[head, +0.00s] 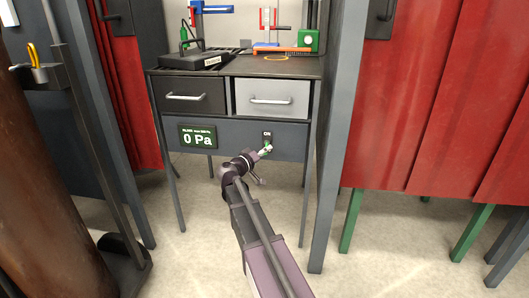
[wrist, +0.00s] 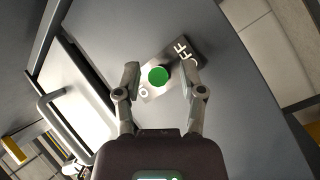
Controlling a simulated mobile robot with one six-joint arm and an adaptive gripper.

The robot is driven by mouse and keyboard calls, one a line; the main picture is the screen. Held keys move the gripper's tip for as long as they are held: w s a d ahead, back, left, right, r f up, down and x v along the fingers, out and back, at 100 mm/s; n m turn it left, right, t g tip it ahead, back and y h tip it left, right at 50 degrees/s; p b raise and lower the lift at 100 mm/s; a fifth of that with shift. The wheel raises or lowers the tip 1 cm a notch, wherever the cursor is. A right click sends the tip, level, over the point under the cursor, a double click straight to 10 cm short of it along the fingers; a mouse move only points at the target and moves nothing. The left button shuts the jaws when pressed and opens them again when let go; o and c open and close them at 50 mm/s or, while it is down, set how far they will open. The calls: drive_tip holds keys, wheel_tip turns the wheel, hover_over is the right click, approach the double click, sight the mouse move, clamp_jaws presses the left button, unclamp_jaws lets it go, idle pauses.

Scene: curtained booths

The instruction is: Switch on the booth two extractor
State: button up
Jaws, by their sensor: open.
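The booth's bench has a dark front panel (head: 235,133) below its drawers. A small switch plate (head: 267,134) on the right of that panel appears to read "ON" in the head view. In the wrist view a round green knob (wrist: 158,76) sits on the plate (wrist: 183,58), with an "FF" on one side and an "O" on the other, partly covered. My gripper (head: 267,149) is at the switch, and in the wrist view (wrist: 158,82) its open fingers stand on either side of the knob. I cannot tell whether they touch it. A green display (head: 197,136) reads "0 Pa".
A dark drawer (head: 188,97) and a light grey drawer (head: 271,99) are above the panel. A black device (head: 196,59) and coloured stands are on the bench top. A grey post (head: 338,130) and red curtain (head: 420,110) are at right. A brown cylinder (head: 32,170) is at left.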

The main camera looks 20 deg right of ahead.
drive_tip(key=shift+w+d, duration=0.1)
drive_tip(key=shift+d, duration=0.15)
clamp_jaws()
drive_tip(key=shift+a, duration=0.3)
drive_tip(key=shift+d, duration=0.15)
drive_tip(key=shift+r, duration=0.1)
